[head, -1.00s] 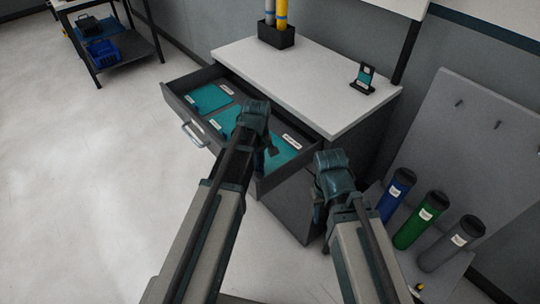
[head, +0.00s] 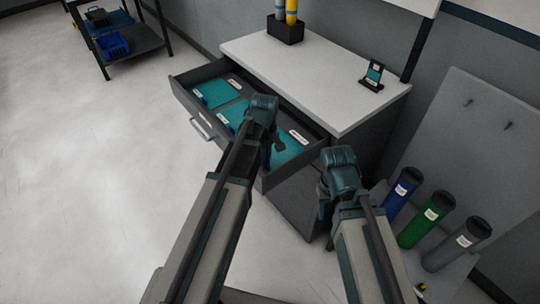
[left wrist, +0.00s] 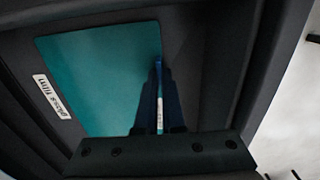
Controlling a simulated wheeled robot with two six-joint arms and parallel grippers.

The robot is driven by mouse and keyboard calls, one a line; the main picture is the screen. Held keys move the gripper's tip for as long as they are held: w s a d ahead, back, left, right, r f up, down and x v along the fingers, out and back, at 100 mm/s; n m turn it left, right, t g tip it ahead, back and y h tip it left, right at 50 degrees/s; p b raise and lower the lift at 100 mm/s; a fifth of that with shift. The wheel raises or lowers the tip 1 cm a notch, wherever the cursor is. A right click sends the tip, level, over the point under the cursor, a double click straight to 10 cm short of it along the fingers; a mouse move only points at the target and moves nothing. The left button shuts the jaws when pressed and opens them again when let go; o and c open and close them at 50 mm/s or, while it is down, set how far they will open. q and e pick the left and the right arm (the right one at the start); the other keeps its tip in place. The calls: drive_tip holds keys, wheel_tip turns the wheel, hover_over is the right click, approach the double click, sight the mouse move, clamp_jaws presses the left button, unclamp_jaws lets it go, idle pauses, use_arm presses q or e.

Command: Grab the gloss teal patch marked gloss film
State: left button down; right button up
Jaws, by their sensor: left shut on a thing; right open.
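The gloss teal patch (left wrist: 95,70) lies in the right-hand compartment of the open drawer; its white label (left wrist: 52,97) reads gloss film in the left wrist view. Part of this patch shows in the head view (head: 290,152), beside my left gripper (head: 274,147). My left gripper is down in the drawer, and its fingers (left wrist: 158,70) are shut on the patch's edge in the left wrist view. The fingers hide a little of that edge. My right gripper (head: 325,192) is open and empty, in front of the cabinet and outside the drawer.
Other teal patches lie in the drawer's left (head: 215,95) and middle (head: 232,113) compartments. The drawer's walls (head: 190,120) surround them. The cabinet top (head: 330,85) holds a black roll holder and a small stand (head: 373,78). Blue, green and grey tubes stand at right.

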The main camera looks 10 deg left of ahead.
wheel_tip(320, 180, up, 10)
drive_tip(key=p, duration=1)
